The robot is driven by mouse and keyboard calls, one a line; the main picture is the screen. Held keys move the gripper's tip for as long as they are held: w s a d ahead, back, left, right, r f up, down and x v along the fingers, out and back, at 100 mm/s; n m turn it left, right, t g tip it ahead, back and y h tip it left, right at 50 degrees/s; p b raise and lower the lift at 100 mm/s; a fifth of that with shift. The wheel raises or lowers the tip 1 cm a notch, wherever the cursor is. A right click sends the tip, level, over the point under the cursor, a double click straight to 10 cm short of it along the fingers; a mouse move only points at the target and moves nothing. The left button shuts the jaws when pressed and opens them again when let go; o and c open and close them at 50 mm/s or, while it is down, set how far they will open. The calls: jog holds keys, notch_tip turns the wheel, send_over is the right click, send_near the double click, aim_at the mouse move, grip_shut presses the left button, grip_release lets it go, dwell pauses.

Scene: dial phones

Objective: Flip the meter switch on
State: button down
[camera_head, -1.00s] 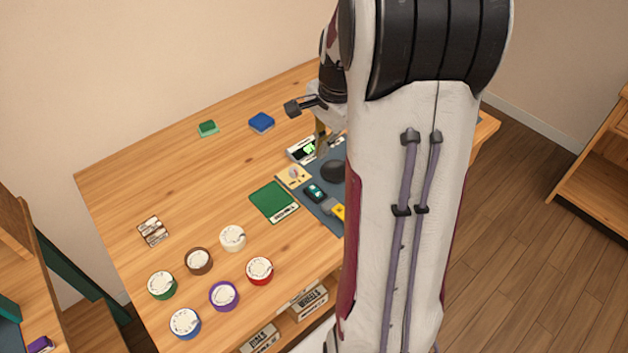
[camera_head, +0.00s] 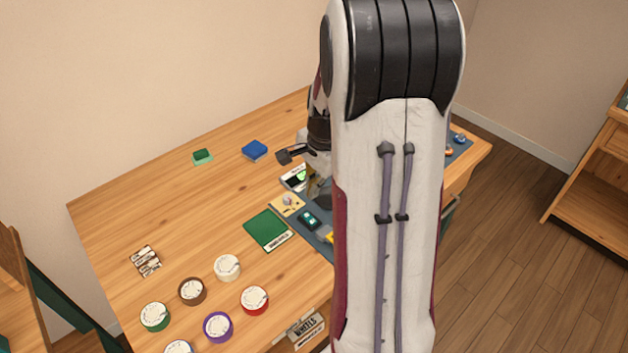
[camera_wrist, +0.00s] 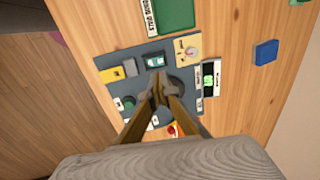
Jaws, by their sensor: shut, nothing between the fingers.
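The meter is a white and black block with a lit green display (camera_head: 297,178) on the table. In the wrist view the meter (camera_wrist: 210,78) lies just right of my fingers. I cannot make out its switch or the switch's position. A cream plate with a small round knob (camera_wrist: 187,49) sits beside it, and the same plate (camera_head: 288,204) shows in the head view. My gripper (camera_wrist: 157,89) is shut and empty over the grey mat (camera_wrist: 106,62), in front of a dark round thing that it partly hides. In the head view my arm covers much of the gripper.
A green pad (camera_head: 267,230) and a blue block (camera_head: 254,150) lie nearby. A small dark device (camera_wrist: 154,59) and a yellow block (camera_wrist: 113,74) are on the mat. Several round dials, one of them red-rimmed (camera_head: 255,299), stand front left. The table's left middle is clear.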

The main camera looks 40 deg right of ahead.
aim_at(305, 214)
jog(key=shift+w+f, duration=0.3)
jog(key=shift+f, duration=1.15)
jog(key=shift+w+f, duration=0.25)
jog(key=shift+f, duration=1.25)
jog(key=shift+w+f, duration=0.3)
jog(key=shift+f, duration=1.15)
jog(key=shift+f, duration=0.1)
jog(key=shift+w+f, duration=0.55)
jog(key=shift+w, duration=0.05)
jog(key=shift+a, duration=0.1)
jog(key=shift+f, duration=0.1)
